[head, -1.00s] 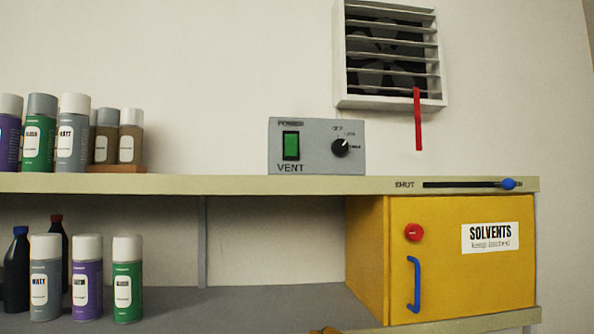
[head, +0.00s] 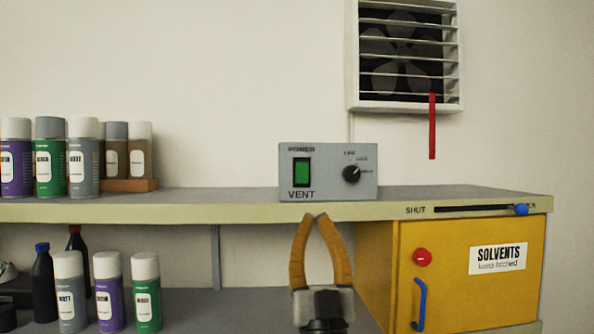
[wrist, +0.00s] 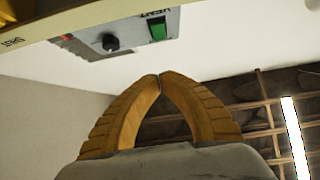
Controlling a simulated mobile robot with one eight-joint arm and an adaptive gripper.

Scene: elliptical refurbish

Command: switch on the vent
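The grey vent box (head: 328,172) stands on the upper shelf, with a green rocker switch (head: 302,171) marked POWER and a black knob (head: 351,174) to its right. It also shows upside down in the wrist view (wrist: 128,30). The vent fan (head: 405,55) sits behind white slats on the wall, with a red strip (head: 432,126) hanging down. A slider with a blue knob (head: 521,209) on the shelf edge is at the right end, away from SHUT. My gripper (head: 315,216), with orange fingers, is shut and empty, tips touching, below and in front of the vent box.
Spray cans (head: 50,158) stand on the upper shelf at left, and more cans (head: 107,292) and bottles stand on the lower shelf. A yellow solvents cabinet (head: 455,315) with a blue handle (head: 419,305) is at right. The upper shelf's edge (head: 150,211) runs just above my fingertips.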

